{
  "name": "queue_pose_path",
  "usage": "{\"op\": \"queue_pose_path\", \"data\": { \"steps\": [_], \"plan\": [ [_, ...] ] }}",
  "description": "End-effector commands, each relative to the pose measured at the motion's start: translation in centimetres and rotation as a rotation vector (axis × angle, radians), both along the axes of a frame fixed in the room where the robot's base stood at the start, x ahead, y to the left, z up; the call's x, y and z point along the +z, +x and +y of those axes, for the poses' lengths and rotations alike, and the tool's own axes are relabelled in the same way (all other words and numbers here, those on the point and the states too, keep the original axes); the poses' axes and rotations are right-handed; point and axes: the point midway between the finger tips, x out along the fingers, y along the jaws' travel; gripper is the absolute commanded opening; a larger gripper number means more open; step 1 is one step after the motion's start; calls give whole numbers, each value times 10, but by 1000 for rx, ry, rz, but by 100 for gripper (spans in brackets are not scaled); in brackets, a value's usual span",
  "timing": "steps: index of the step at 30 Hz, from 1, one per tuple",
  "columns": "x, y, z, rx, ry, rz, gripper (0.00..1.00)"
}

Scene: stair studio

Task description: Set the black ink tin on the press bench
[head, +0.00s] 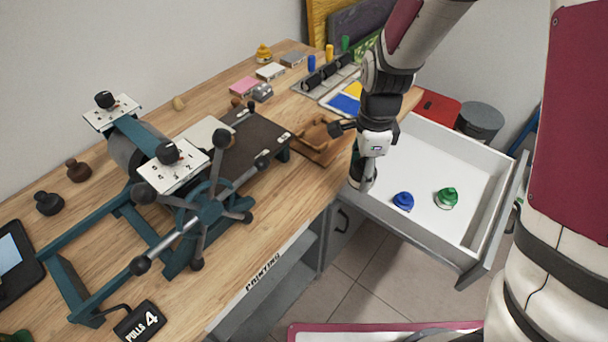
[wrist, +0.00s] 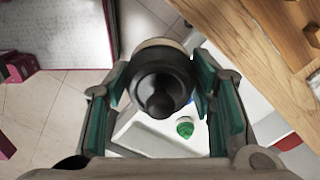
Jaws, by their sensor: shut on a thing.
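The black ink tin (wrist: 160,80), dark with a round knob on top and a pale rim, is between the fingers of my gripper (wrist: 162,92) in the wrist view. My gripper (head: 361,175) is shut on it, over the drawer's near left corner beside the bench edge in the head view. The tin is mostly hidden by the fingers there. The press bench (head: 272,218) has a wooden top and a "PRINTING" label on its front; its edge also shows in the wrist view (wrist: 240,28).
The open white drawer (head: 425,165) holds a blue tin (head: 403,201) and a green tin (head: 447,197). A press with a spoked wheel (head: 210,209) fills the bench's middle. A wooden tray (head: 315,140) lies near the bench edge. Bare wood shows along the front.

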Motion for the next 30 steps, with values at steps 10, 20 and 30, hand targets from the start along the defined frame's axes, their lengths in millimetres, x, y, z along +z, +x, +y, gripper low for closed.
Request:
{"op": "queue_pose_path", "data": {
  "steps": [10,20,30],
  "plan": [
    [-8,19,83,9,0,1,8],
    [-12,31,127,3,0,1,8],
    [-44,31,128,2,-1,3,8]
  ]
}}
